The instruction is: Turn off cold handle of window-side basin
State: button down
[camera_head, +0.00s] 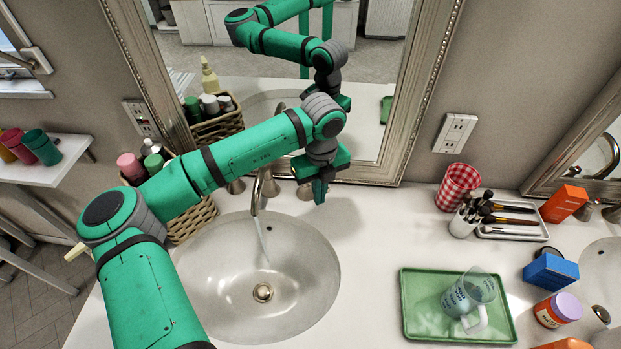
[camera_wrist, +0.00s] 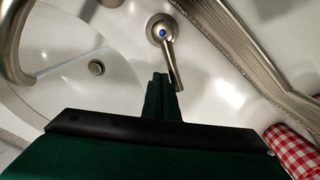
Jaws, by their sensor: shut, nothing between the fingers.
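The window-side basin (camera_head: 205,285) is the oval white sink at the left, with a thin water stream (camera_head: 262,240) running from its metal faucet (camera_head: 256,195). The cold handle (camera_head: 304,191) stands right of the faucet, partly hidden by my gripper. In the wrist view the cold handle (camera_wrist: 166,38) has a blue dot on its hub, and its lever points down toward my fingers. My gripper (camera_head: 319,197) is shut and empty, low beside the handle. In the wrist view its fingertips (camera_wrist: 159,78) overlap the lever's end; I cannot tell whether they touch.
A framed mirror (camera_head: 418,95) rises close behind the faucet. A wicker basket (camera_head: 193,220) of bottles stands left. A red checked cup (camera_head: 458,186) and brush holder (camera_head: 464,222) stand right. Counter between basin and tray is clear.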

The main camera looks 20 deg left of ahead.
jog(key=shift+w, duration=0.2)
dwell(0.5)
jog(key=shift+w+d, duration=0.3)
jog(key=shift+w, duration=0.65)
jog(key=shift+w+d, duration=0.15)
jog(key=shift+w, duration=0.65)
jog(key=shift+s, duration=0.35)
jog(key=shift+s+r, duration=0.1)
jog(key=shift+s, duration=0.3)
jog(key=shift+r, duration=3.4)
jog(key=shift+d, duration=0.15)
